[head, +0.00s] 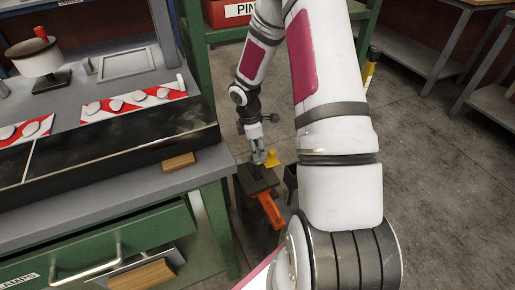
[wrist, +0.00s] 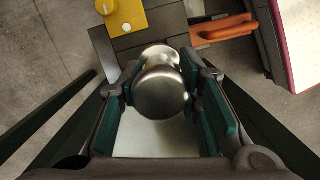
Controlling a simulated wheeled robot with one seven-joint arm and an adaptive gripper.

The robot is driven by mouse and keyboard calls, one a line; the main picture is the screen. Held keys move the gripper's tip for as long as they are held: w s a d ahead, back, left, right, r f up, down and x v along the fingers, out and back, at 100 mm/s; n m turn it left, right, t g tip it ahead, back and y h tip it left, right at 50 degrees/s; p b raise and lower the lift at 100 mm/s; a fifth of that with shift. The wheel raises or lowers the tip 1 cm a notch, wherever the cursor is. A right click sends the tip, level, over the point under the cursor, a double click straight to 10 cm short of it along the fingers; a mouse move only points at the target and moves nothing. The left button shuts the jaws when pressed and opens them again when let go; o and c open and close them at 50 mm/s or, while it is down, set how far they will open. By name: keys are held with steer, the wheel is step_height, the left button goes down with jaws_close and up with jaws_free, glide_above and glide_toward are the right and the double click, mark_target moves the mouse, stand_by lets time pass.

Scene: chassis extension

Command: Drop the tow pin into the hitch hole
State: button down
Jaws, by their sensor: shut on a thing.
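The tow pin (wrist: 160,92) is a shiny metal pin with a rounded head, seen from above in the wrist view. My gripper (wrist: 166,108) is shut on it, with a teal-lined finger on each side. In the head view my gripper (head: 258,150) points down over a dark plate (head: 258,182) beside the workbench, and the pin is too small there to make out clearly. The dark plate also shows beyond the pin in the wrist view (wrist: 167,22). I cannot see the hitch hole; the pin's head and my gripper cover the area below.
An orange bar (head: 271,210) extends from the plate, and a yellow block (head: 271,158) sits by it. The green workbench (head: 195,165) stands close on the left, with a wooden block (head: 179,162) near its edge. Open concrete floor (head: 435,170) lies to the right.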

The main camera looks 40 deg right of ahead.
mark_target(258, 166)
steer(key=shift+f+b, duration=3.3)
steer(key=shift+f, duration=1.7)
stand_by(0.5)
steer(key=c, duration=1.1)
jaws_free()
steer(key=shift+o, duration=0.2)
steer(key=r, duration=0.4)
steer(key=a+r, duration=0.1)
steer(key=r, duration=0.3)
steer(key=w+r, duration=0.1)
steer(key=r, duration=0.3)
steer(key=shift+a, duration=0.25)
steer(key=shift+f, duration=0.1)
